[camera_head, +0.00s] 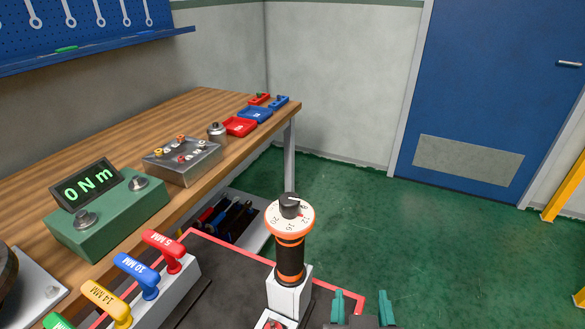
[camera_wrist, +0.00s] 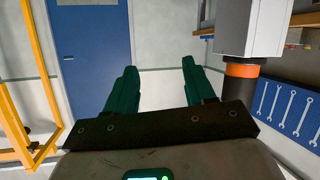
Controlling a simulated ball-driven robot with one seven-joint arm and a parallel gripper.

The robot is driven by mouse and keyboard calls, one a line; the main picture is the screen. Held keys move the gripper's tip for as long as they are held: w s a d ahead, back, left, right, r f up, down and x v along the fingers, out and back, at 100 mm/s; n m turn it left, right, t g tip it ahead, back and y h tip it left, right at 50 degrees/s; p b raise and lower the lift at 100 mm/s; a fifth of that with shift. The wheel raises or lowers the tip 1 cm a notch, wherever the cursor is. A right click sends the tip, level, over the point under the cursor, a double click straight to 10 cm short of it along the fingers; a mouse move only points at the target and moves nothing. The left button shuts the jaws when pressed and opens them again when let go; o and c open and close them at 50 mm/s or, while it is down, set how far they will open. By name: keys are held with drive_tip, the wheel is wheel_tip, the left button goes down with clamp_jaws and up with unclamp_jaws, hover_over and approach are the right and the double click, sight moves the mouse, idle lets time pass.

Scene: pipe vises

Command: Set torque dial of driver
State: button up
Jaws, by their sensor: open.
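The torque driver (camera_head: 290,255) stands upright in a white block holder (camera_head: 289,291), with a black grip and orange bands. On its top is a pale round dial face with numbers and a black knob (camera_head: 290,206). My gripper (camera_head: 362,307) is at the bottom edge of the head view, right of the driver, with two teal fingers apart and nothing between them. In the wrist view my gripper (camera_wrist: 159,68) is also open and empty. The driver (camera_wrist: 240,71) shows there to the right, apart from the fingers; its dial is hidden behind my gripper.
A green torque tester (camera_head: 108,215) reading "0 Nm" stands on the wooden bench (camera_head: 120,140) at left. Colored hex keys (camera_head: 150,275) stand in a rack left of the driver. Open green floor (camera_head: 440,240) lies to the right, before a blue door (camera_head: 500,90).

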sight(285, 208)
drive_tip(key=s+a+r+t+y+p, duration=0.2)
drive_tip(key=s+a+r+t+y, duration=0.15)
drive_tip(key=a+r, duration=0.85)
drive_tip(key=shift+t+h, duration=0.35)
drive_tip(key=w, duration=0.3)
drive_tip(key=w+d+r+p, duration=0.1)
drive_tip(key=w, duration=0.3)
drive_tip(key=w+r+p, duration=0.1)
drive_tip(key=w, duration=0.2)
drive_tip(key=shift+w+d, duration=0.15)
drive_tip(key=c, duration=0.9)
drive_tip(key=shift+f+h+b, duration=0.15)
drive_tip(key=shift+h+b, duration=0.15)
drive_tip(key=shift+b, duration=0.3)
drive_tip(key=shift+c, duration=0.2)
drive_tip(key=shift+f+m+h+b, duration=0.1)
drive_tip(key=shift+m+h+b, duration=0.55)
drive_tip(key=shift+b, duration=0.35)
drive_tip(key=shift+r+m+h+b, duration=0.25)
drive_tip(key=shift+m+h+b, duration=0.4)
drive_tip(key=shift+h, duration=0.3)
